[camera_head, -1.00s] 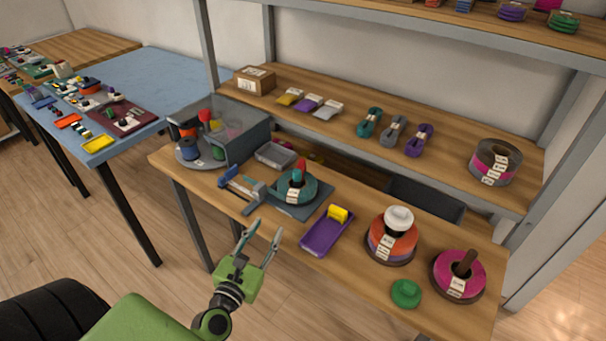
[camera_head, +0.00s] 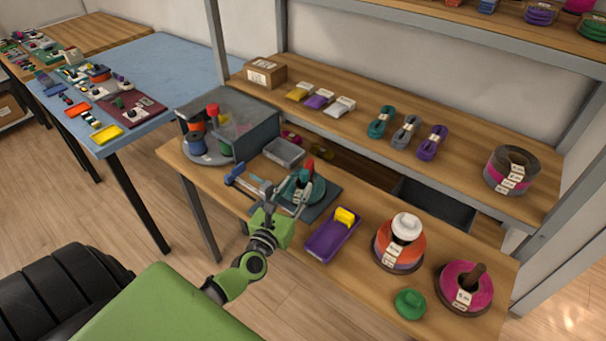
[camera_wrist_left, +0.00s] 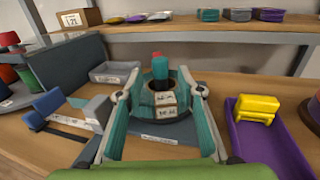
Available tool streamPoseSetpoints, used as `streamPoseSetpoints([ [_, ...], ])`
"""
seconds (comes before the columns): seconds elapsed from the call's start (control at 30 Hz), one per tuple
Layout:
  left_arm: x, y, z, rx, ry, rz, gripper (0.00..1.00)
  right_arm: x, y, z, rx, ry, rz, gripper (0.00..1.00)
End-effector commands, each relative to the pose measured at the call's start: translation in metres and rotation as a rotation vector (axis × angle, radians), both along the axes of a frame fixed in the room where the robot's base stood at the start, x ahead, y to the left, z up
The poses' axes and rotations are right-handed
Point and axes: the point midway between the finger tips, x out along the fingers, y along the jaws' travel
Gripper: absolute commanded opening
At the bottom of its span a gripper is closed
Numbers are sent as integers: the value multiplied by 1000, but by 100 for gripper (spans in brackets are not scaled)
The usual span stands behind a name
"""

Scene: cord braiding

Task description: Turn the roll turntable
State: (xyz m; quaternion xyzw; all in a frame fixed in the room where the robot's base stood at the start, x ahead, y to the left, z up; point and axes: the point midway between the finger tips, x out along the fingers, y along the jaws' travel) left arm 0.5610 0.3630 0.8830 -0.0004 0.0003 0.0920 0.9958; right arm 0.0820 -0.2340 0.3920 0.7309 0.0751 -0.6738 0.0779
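A teal roll (camera_head: 315,190) with a white label sits on a dark grey square base (camera_head: 327,203), around a post with a red top (camera_head: 308,166). I take this to be the roll turntable. My left gripper (camera_head: 288,193) is open at the near side of the roll. In the left wrist view, the fingers of my left gripper (camera_wrist_left: 158,82) stand apart, one on each side of the teal roll (camera_wrist_left: 181,131) and its label. I cannot tell whether they touch it. The red-topped post (camera_wrist_left: 158,68) rises between them. My right gripper is not in view.
A purple tray (camera_head: 322,245) with a yellow block lies right of the base. A blue-and-grey tool (camera_head: 245,182) and grey bin (camera_head: 284,152) are at left. Orange (camera_head: 388,255) and pink (camera_head: 452,288) rolls stand further right. A shelf (camera_head: 375,150) runs behind.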

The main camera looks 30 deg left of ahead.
Motion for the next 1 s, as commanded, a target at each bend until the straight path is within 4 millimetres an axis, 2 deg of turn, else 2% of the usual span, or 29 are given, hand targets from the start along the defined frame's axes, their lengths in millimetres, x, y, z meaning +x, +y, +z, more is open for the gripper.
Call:
streamPoseSetpoints([
  [0.1, 22, 4, 2, 1, -1, 0, 35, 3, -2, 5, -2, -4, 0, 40],
  [0.3, 43, 8, 0, 1, -1, -1, 35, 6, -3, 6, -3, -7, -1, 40],
  [0.7, 49, 9, 0, 1, 0, -1, 35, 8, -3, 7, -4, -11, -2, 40],
  [0.73, 49, 9, 0, 1, 0, -1, 30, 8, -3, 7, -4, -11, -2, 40],
  [0.83, 49, 9, 0, 1, 0, -1, 4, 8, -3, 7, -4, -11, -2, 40],
  [0.87, 49, 9, 0, 1, 0, -1, 0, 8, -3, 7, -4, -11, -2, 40],
  [1.0, 49, 9, 0, 1, 0, -1, 0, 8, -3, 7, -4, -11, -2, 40],
])
